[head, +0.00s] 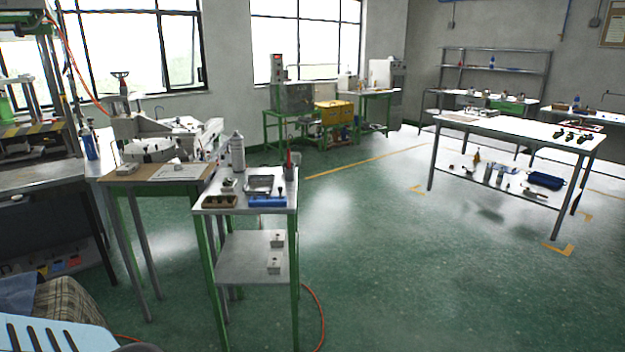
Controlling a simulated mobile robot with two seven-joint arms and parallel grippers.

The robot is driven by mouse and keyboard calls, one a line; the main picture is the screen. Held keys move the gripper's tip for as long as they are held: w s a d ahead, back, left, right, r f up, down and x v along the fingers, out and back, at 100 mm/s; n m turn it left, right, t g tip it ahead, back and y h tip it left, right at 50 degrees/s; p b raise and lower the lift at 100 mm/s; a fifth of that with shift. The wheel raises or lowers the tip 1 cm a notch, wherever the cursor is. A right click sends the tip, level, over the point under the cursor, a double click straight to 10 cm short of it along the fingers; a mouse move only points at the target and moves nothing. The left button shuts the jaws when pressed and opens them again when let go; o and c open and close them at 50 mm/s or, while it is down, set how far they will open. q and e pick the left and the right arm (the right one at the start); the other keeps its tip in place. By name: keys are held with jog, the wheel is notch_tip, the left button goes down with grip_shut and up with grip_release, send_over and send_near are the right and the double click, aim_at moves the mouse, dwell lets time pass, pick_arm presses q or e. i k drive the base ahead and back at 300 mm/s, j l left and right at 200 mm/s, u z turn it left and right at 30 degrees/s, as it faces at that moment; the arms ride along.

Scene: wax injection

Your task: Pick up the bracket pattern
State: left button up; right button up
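I cannot make out the bracket pattern for certain at this distance. Small dark parts (575,137) lie at the right end of the long white-topped table (505,127). Small pale blocks (277,240) sit on the lower shelf of the near green-legged stand (245,258). A metal tray (264,185), a blue item (267,202) and a brown box with small parts (219,201) are on its top. Neither of my grippers is in view.
A bench with a grey-white machine (160,140) adjoins the stand on the left. A press (35,90) stands at far left. An orange hose (318,310) lies on the floor beside the stand. Open green floor (390,260) lies between stand and long table.

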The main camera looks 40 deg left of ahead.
aim_at(225, 182)
jog(key=i+u, duration=0.6)
jog(key=u, duration=0.15)
jog(key=i+l+u, duration=0.1)
jog(key=i+u, duration=0.25)
jog(key=i+j+u, duration=0.45)
jog(key=i, duration=0.35)
jog(key=i+j+z, duration=0.15)
jog(key=j, duration=0.2)
jog(key=i+j+z, duration=0.15)
jog(key=j, duration=0.2)
jog(key=k, duration=0.05)
